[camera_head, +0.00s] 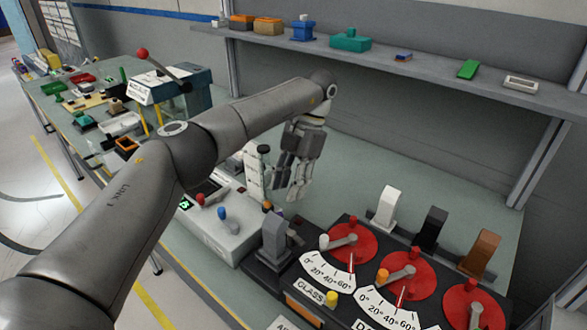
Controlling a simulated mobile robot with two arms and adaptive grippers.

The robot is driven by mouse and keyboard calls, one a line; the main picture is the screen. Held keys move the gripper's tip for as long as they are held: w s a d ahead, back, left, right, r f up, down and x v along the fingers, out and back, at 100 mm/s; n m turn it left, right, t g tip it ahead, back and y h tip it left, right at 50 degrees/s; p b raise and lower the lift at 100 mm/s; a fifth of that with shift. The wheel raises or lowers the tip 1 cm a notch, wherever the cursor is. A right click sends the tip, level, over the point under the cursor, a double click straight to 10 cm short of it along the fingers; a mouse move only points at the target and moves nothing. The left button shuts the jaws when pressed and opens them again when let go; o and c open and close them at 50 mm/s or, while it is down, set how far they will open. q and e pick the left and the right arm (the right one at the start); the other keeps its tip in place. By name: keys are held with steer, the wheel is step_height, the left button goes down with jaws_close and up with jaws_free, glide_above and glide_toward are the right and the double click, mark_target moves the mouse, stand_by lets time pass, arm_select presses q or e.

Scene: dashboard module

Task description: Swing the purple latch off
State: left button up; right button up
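A dashboard module (272,268) stands on the bench at lower center and right. No clearly purple latch stands out. The nearest in color is a grey-violet upright piece (274,241) at the module's left end, and I cannot tell for sure that it is the latch. My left gripper (288,188) hangs pointing down above the bench, behind and above that piece and apart from it. Its fingers look apart, with nothing between them. My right gripper is not in view.
White (385,208), black (432,230) and brown (478,252) upright pieces stand along the module behind red dials (352,243) with levers. A white box (222,228) with red and blue knobs is to the left. A shelf (440,78) runs behind.

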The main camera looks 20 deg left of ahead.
mark_target(279, 214)
arm_select(q)
steer(key=shift+v, duration=2.25)
steer(key=s+f+m+p, duration=0.1)
steer(key=f+m, duration=0.1)
steer(key=f, duration=0.1)
steer(key=s+a+f+m+t+y+p, duration=0.1)
steer(key=s+f+m, duration=0.1)
steer(key=f+m, duration=0.1)
steer(key=s+f+m+t+y+p, duration=0.1)
steer(key=f+m, duration=0.1)
steer(key=f, duration=0.1)
steer(key=shift+s+a+f+p, duration=0.15)
steer(key=shift+a+f+p, duration=0.15)
steer(key=shift+f+p, duration=0.1)
steer(key=shift+a+f, duration=0.1)
steer(key=shift+f, duration=0.4)
